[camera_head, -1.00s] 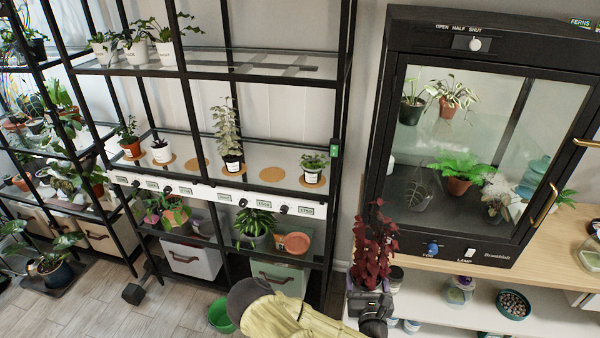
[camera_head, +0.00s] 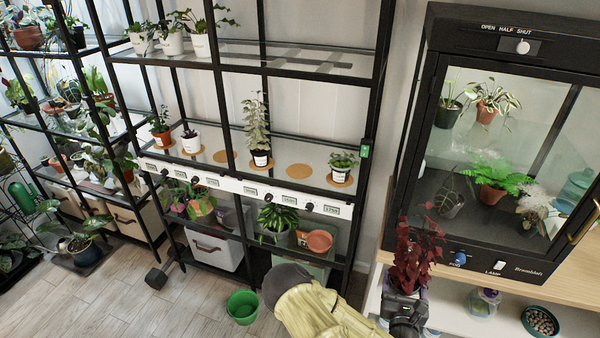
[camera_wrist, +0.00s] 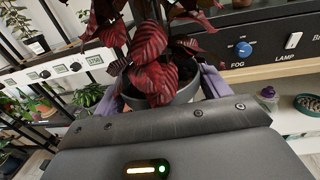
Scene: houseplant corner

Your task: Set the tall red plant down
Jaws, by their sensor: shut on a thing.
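The tall red plant (camera_head: 418,255) has dark red leaves and stands upright in my gripper (camera_head: 405,294), in front of the lower left of the glass cabinet. In the wrist view its red leaves (camera_wrist: 150,62) rise from a grey pot (camera_wrist: 186,92). The purple-grey fingers of my gripper (camera_wrist: 165,92) are shut on the pot from both sides. Plant and gripper are in the air, apart from the shelves. On the rack's middle glass shelf (camera_head: 300,152), round cork mats lie in a row. Two bare mats, a left one (camera_head: 223,156) and a right one (camera_head: 299,171), show between potted plants.
The closed cabinet (camera_head: 500,160) is at right. A green bucket (camera_head: 242,306) stands on the floor.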

